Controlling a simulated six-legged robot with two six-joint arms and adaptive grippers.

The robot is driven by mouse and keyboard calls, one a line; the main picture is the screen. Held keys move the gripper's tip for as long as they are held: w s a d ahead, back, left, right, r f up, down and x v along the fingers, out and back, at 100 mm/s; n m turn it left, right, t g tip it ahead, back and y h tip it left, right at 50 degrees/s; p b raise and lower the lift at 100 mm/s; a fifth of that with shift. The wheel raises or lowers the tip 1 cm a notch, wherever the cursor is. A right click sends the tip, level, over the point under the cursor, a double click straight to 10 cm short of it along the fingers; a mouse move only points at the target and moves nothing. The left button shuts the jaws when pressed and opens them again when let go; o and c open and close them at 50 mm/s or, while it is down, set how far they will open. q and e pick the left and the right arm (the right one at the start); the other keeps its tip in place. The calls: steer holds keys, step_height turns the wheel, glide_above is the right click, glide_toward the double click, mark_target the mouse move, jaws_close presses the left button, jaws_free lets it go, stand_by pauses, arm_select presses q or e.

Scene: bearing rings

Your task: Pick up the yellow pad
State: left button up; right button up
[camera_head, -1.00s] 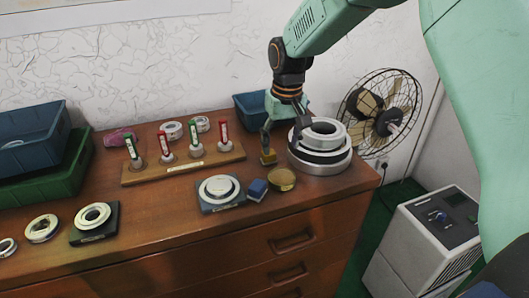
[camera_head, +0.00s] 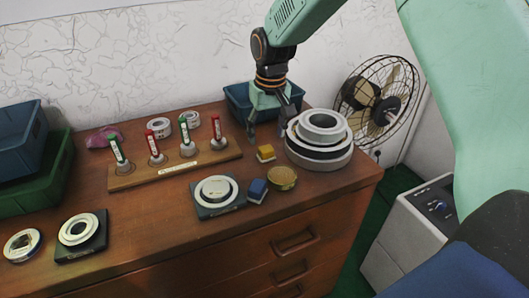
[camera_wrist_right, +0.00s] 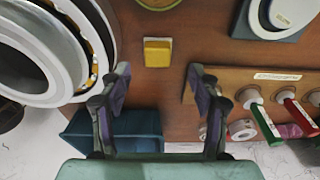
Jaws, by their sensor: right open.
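The yellow pad (camera_head: 265,153) is a small square block lying on the wooden cabinet top, left of the large stacked bearing rings. It also shows in the right wrist view (camera_wrist_right: 158,52), ahead of the fingertips and between their lines. My right gripper (camera_head: 267,136) is open and empty, just behind and above the pad in the head view. Its two fingers are spread wide in the right wrist view (camera_wrist_right: 160,82). Nothing is between them except bare wood and part of a blue bin. My left gripper is not in view.
The large ring stack (camera_head: 319,143) stands close right of the pad. A blue pad (camera_head: 257,189) and a round brass piece (camera_head: 282,179) lie in front. A wooden rack (camera_head: 215,156) with red and green markers is left. A blue bin (camera_head: 236,103) stands behind.

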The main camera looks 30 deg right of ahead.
mark_target(267, 148)
steer(key=f, duration=0.1)
steer(key=f+b, duration=0.1)
steer(key=f, duration=0.1)
steer(key=w+f, duration=0.1)
steer(key=f, duration=0.1)
steer(key=shift+d+f, duration=0.1)
steer(key=shift+d, duration=0.2)
steer(key=shift+s+a+f+b, duration=0.15)
steer(key=shift+f+b, duration=0.1)
steer(key=shift+b, duration=0.05)
steer(key=shift+f, duration=0.1)
steer(key=shift+w+f, duration=0.1)
steer(key=shift+w, duration=0.15)
steer(key=c, duration=0.3)
steer(key=shift+s+r, duration=0.2)
steer(key=c, duration=0.4)
steer(key=shift+f, duration=0.1)
steer(key=c, duration=0.5)
